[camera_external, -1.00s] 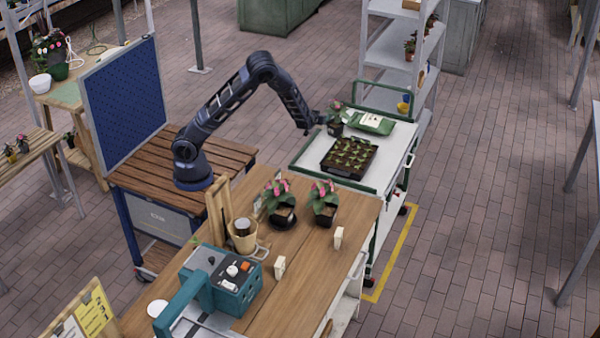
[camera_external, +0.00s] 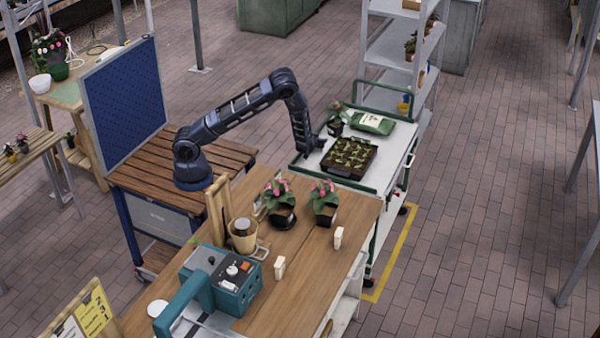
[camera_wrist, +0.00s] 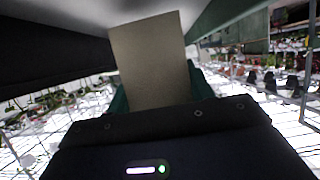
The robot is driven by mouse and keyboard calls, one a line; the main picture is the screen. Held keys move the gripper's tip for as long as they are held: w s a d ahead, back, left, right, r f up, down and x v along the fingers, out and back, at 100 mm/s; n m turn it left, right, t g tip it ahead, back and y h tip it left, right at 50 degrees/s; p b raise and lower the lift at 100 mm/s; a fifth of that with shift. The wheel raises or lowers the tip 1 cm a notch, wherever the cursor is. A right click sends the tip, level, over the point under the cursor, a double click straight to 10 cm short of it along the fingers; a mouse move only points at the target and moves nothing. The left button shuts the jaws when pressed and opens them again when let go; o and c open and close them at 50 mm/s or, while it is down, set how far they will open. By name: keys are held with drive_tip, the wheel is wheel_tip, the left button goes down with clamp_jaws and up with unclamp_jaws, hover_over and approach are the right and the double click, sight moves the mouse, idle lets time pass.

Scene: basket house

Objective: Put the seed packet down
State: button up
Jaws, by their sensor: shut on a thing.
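My gripper (camera_external: 313,150) is low at the left edge of the white cart (camera_external: 375,178) in the external view, beside the seedling tray. In the wrist view my gripper (camera_wrist: 157,93) is shut on a plain tan, flat seed packet (camera_wrist: 150,58), which stands up from between the green fingers. The packet's lower end is hidden by the gripper body. In the external view I cannot make the packet out. Whether it touches the cart is not clear.
Two pink-flowered pots (camera_external: 324,205) stand on the wooden table (camera_external: 310,260). A green rail edges the cart.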

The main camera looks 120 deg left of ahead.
drive_tip(key=shift+f, duration=0.65)
drive_tip(key=o, duration=1)
drive_tip(key=shift+f, duration=0.15)
drive_tip(key=shift+c, duration=0.2)
drive_tip(key=shift+d+r, duration=0.1)
drive_tip(key=shift+r, duration=0.1)
drive_tip(key=v, duration=1.1)
drive_tip(key=shift+d, duration=0.4)
drive_tip(key=shift+r, duration=0.15)
